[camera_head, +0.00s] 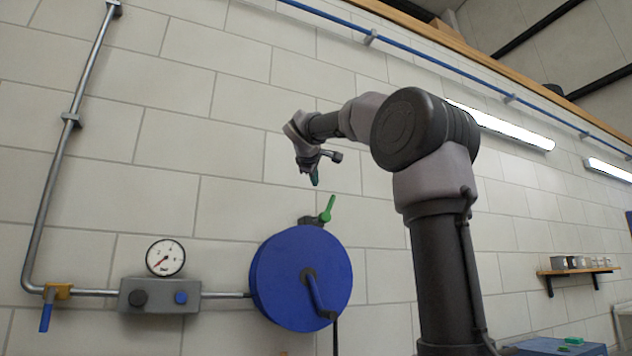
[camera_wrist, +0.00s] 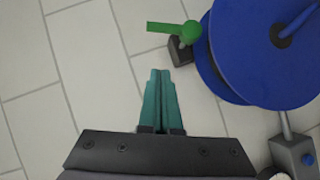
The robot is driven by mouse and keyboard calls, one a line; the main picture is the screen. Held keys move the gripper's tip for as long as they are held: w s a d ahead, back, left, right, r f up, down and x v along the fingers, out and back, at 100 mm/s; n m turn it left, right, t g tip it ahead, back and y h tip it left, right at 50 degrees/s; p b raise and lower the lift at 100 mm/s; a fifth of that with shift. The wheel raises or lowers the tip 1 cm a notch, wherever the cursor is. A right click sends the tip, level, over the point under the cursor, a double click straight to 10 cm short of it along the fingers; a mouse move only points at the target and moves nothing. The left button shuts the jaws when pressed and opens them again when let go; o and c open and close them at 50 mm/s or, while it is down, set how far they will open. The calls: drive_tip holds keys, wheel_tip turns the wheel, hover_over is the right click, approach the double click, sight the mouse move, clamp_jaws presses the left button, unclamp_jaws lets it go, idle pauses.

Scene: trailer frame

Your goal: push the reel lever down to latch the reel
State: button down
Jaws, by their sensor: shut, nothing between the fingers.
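The blue reel (camera_head: 300,278) is on the block wall in the head view. Its green lever (camera_head: 327,209) stands up and slightly right from a dark mount on the reel's top edge. In the wrist view the green lever (camera_wrist: 172,28) and its dark mount show beside the blue reel (camera_wrist: 268,52). My gripper (camera_head: 315,181) is above the lever and a little left of it in the head view, pointing down. In the wrist view the green fingertips (camera_wrist: 160,75) are together and empty, and they look apart from the lever.
A grey box with knobs (camera_head: 158,296) and a pressure gauge (camera_head: 166,257) sit left of the reel on a pipe. A yellow valve with a blue handle (camera_head: 46,316) is far left.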

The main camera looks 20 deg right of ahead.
sight(328, 208)
drive_tip(key=w+d+f, duration=0.3)
drive_tip(key=w+d, duration=0.3)
drive_tip(key=d, duration=0.1)
drive_tip(key=shift+w, duration=0.4)
